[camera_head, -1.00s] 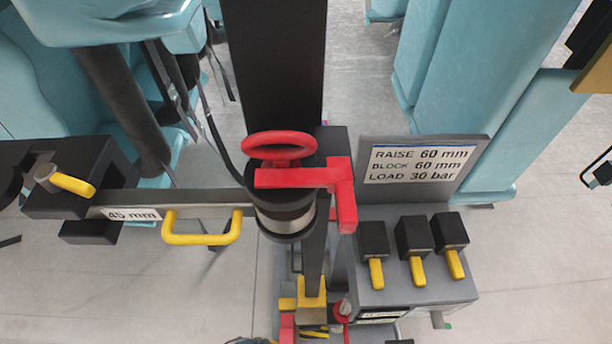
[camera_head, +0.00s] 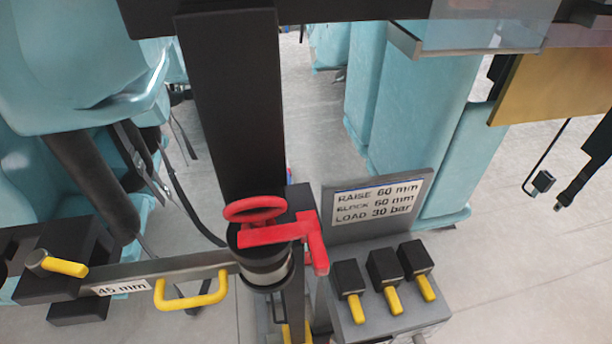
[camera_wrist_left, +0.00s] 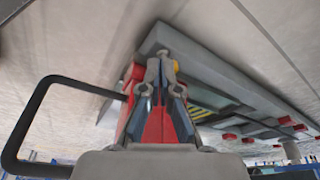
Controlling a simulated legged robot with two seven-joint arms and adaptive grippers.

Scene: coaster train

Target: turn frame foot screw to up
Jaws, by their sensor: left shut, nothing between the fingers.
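No part in view is plainly marked as the frame foot screw. In the head view, a grey round knob with a yellow lever (camera_head: 57,265) sits on a black block at the left end of a grey bar (camera_head: 205,262); the lever points right and slightly down. A black upright cylinder carries a red ring (camera_head: 255,209) and a red angled lever (camera_head: 283,235). My left gripper (camera_wrist_left: 159,62) is shut and empty in the left wrist view, in front of a red part (camera_wrist_left: 153,124). Neither gripper shows in the head view.
A sign (camera_head: 380,199) reads RAISE 60 mm, BLOCK 60 mm, LOAD 30 bar. Below it, a grey box has three black blocks with yellow levers (camera_head: 392,300). The grey bar has a 45 mm label and a yellow handle (camera_head: 190,296). Teal seats stand around. A black loop (camera_wrist_left: 40,110) shows in the wrist view.

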